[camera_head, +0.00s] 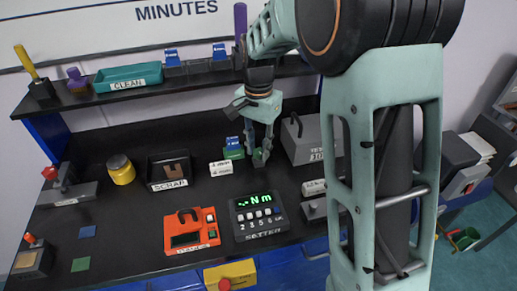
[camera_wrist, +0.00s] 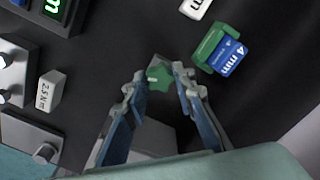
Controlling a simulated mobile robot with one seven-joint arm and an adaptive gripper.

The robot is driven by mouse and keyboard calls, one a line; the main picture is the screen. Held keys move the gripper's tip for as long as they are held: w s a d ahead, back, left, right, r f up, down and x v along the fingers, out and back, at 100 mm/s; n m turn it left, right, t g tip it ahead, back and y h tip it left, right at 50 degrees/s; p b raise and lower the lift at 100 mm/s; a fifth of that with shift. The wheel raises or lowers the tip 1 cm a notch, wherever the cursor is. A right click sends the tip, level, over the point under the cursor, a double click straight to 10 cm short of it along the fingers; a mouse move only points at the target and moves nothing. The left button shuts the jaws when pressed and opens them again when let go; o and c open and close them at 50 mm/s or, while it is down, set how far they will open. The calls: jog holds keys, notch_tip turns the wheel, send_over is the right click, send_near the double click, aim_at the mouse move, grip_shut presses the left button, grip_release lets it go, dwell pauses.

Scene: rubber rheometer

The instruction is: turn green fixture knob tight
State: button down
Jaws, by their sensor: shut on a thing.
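The green fixture knob (camera_wrist: 158,78) is star-shaped and sits on a small grey fixture, between my fingertips in the wrist view. My gripper (camera_wrist: 160,82) points down with its two fingers on either side of the knob, shut on it. In the head view my gripper (camera_head: 261,150) is at the back middle of the black bench, and the fingers mostly hide the knob. A green block with a blue block marked 4 mm (camera_wrist: 231,57) lies right beside the fixture in the wrist view.
The Nm setter (camera_head: 258,215) and an orange handled device (camera_head: 191,232) stand toward the bench front. A scrap tray (camera_head: 170,184) and yellow jar (camera_head: 121,170) are left. A grey box (camera_head: 302,140) stands close right of my gripper. A shelf (camera_head: 205,75) runs behind.

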dwell(0.3)
jog(key=m, duration=0.4)
jog(key=shift+r+p, duration=0.1)
jog(key=shift+p, duration=0.25)
jog(key=shift+m, duration=0.4)
jog(key=m+p, duration=0.1)
jog(key=m, duration=0.3)
jog(key=c, duration=1.8)
grip_release()
jog(key=shift+o, duration=0.2)
